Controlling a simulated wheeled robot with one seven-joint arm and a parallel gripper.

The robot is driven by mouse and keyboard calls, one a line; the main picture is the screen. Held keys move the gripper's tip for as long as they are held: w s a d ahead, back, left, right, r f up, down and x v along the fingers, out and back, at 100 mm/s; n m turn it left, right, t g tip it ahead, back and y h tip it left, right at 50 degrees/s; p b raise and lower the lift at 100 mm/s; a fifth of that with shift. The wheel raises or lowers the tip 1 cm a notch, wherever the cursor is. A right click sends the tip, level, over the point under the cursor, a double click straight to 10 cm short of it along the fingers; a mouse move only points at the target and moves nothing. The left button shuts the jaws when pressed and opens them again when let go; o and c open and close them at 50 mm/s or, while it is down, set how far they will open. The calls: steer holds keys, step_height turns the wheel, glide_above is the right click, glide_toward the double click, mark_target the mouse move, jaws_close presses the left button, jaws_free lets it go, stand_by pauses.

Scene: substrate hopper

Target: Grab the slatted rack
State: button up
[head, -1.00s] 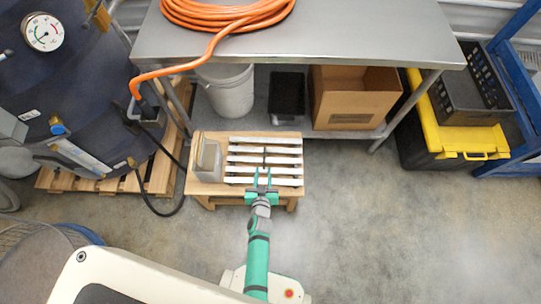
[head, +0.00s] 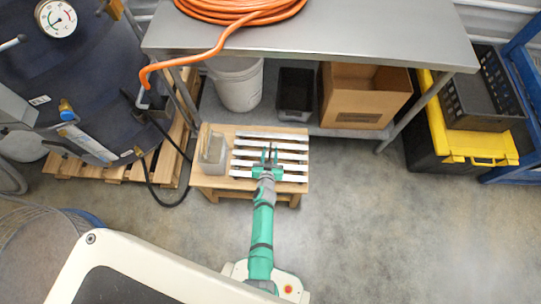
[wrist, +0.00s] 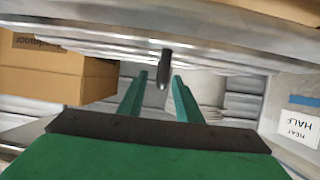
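The slatted rack (head: 285,146), with several pale parallel slats, lies on a small wooden stand (head: 225,187). My gripper (head: 270,151) is over the middle of the rack, reaching in from its near side. In the wrist view, which is upside down, my gripper (wrist: 160,79) is open, with two green fingers apart. A dark upright peg (wrist: 164,68) lines up with the gap between the fingertips; I see no contact. The slats of the rack (wrist: 215,48) show edge-on along the top of that view. My gripper hides part of the rack's middle in the head view.
A clear container (head: 213,151) stands left of the rack on the stand. Its label (wrist: 297,125) shows in the wrist view. A metal bench (head: 330,35) overhangs behind, with a cardboard box (head: 362,103) on its lower shelf. Floor to the right is clear.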

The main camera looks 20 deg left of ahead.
steer(key=shift+w+f, duration=0.15)
steer(key=shift+w, duration=0.15)
jaws_close()
stand_by(1.3)
